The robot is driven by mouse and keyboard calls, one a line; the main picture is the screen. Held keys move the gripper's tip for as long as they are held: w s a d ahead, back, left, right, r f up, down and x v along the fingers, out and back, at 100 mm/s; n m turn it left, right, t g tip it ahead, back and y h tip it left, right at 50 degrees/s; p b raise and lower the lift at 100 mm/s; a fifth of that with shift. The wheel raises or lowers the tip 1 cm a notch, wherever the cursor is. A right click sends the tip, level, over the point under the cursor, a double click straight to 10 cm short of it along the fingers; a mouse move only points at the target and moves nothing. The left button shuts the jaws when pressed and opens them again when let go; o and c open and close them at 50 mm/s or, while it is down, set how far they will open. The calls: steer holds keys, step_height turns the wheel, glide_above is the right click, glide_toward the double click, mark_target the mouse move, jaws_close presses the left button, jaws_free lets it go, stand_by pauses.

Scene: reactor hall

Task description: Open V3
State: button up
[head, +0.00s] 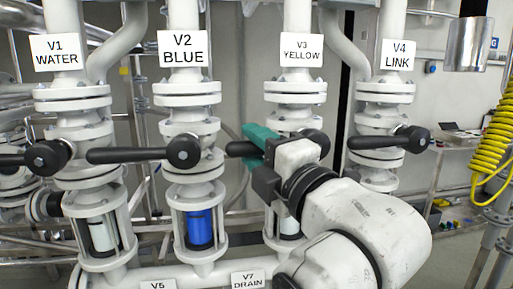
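The V3 YELLOW valve (302,88) is a pale flanged pipe valve under the V3 label (302,48). Its black lever (239,149) lies about level, its tip pointing left, with a round black hub partly showing at the right. My gripper (258,143), with teal fingers, is at the lever near its outer end. The lever tip shows left of the fingers. The far finger and the gap between the fingers are hidden, so I cannot tell whether they are closed on the lever. My wrist covers much of the valve's lower body and sight glass.
V1 WATER lever (28,156), V2 BLUE lever (130,155) and V4 LINK lever (375,142) also lie level, pointing left. The V2 sight glass (199,227) shows blue. A yellow coiled hose (491,140) hangs at right. V5 and V7 DRAIN labels (248,280) sit low.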

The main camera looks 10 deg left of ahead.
jaws_close()
steer(key=shift+f, duration=0.1)
stand_by(0.4)
steer(key=d+f+n+g+h+b, duration=0.2)
steer(key=d+f+n+g+b, duration=0.1)
steer(key=f+n+b, duration=0.2)
steer(key=shift+w+f+n+h, duration=0.4)
steer(key=shift+f+n, duration=0.75)
steer(key=shift+n, duration=0.85)
steer(key=shift+d, duration=0.1)
steer(key=shift+o, duration=0.9)
jaws_free()
steer(key=shift+r, duration=0.2)
